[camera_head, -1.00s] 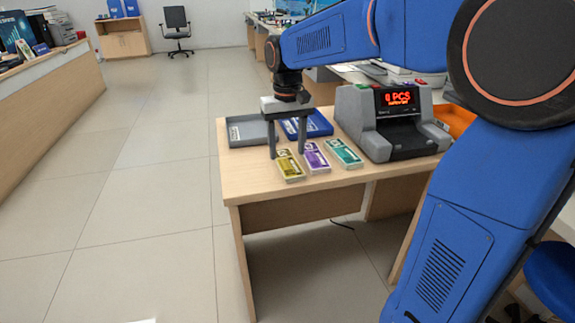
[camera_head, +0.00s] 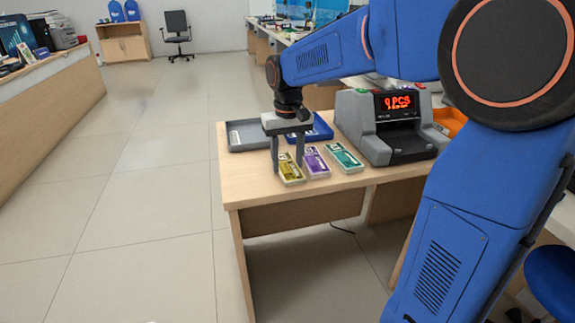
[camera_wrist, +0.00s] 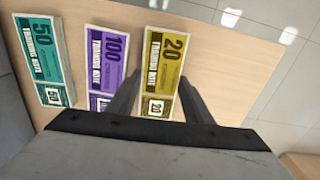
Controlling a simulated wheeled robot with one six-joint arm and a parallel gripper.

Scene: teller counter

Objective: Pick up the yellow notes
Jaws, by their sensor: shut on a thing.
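The yellow notes (camera_head: 291,176), a banded stack marked 20, lie flat near the front left of the wooden table. My gripper (camera_head: 287,165) points straight down over them with a finger at each long side, shut on the stack. The wrist view shows the yellow notes (camera_wrist: 163,62) between the two fingers, with their near end close to the gripper body. The stack looks to be still at table level.
Purple notes (camera_head: 313,163) lie close to the right of the yellow ones, and green notes (camera_head: 344,157) beyond. A grey tray (camera_head: 240,136) and a blue tray (camera_head: 322,125) sit behind. A counting machine (camera_head: 400,145) stands at right. The table's front left is bare.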

